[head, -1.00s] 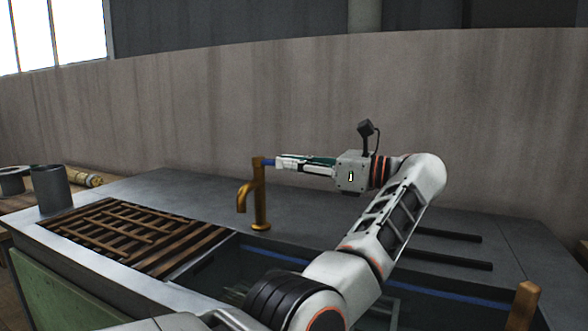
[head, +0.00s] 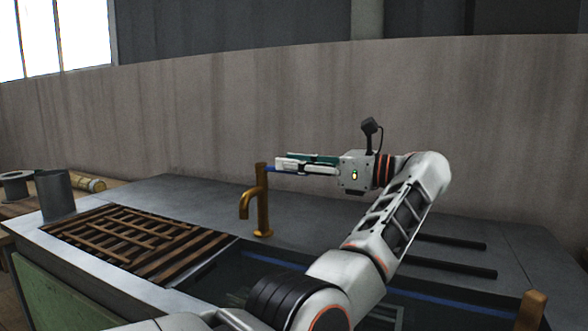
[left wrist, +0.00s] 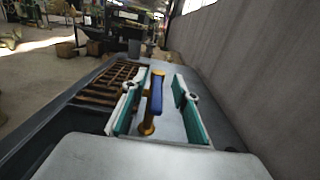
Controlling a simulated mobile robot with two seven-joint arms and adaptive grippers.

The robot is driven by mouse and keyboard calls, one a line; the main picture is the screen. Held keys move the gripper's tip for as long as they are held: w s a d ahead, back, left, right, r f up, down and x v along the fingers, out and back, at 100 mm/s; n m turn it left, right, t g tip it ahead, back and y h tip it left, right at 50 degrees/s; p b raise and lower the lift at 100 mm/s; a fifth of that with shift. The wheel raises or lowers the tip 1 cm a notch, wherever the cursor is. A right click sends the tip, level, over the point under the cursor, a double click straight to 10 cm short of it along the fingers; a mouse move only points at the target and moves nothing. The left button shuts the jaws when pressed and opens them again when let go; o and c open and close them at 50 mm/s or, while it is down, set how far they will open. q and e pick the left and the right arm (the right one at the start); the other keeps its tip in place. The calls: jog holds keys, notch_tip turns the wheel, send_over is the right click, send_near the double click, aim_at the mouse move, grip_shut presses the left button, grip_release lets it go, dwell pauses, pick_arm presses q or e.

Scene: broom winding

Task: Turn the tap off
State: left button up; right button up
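The brass tap (head: 262,205) stands on the grey counter, its spout curving down to the left. Its blue lever (head: 270,169) shows as a small strip at the top, mostly hidden by my fingers. My left gripper (head: 283,163) is level with the tap's top, just to its right. In the left wrist view my left gripper (left wrist: 158,84) is open, with one green-lined finger on each side of the blue lever (left wrist: 157,96) and visible gaps to both. The tap's brass body (left wrist: 148,125) shows below the lever. My right gripper is not in view.
A brown slatted rack (head: 130,235) lies left of the tap. A grey cylinder (head: 55,194) stands at the counter's left end. The sink opening lies in front, partly behind my arm. Two dark bars (head: 445,264) lie at right. A concrete wall (head: 200,125) runs behind.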

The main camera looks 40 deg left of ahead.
pick_arm(q)
notch_tip(320, 180, up, 9)
jog(key=shift+f, duration=0.15)
jog(key=shift+s, duration=0.1)
dwell(0.6)
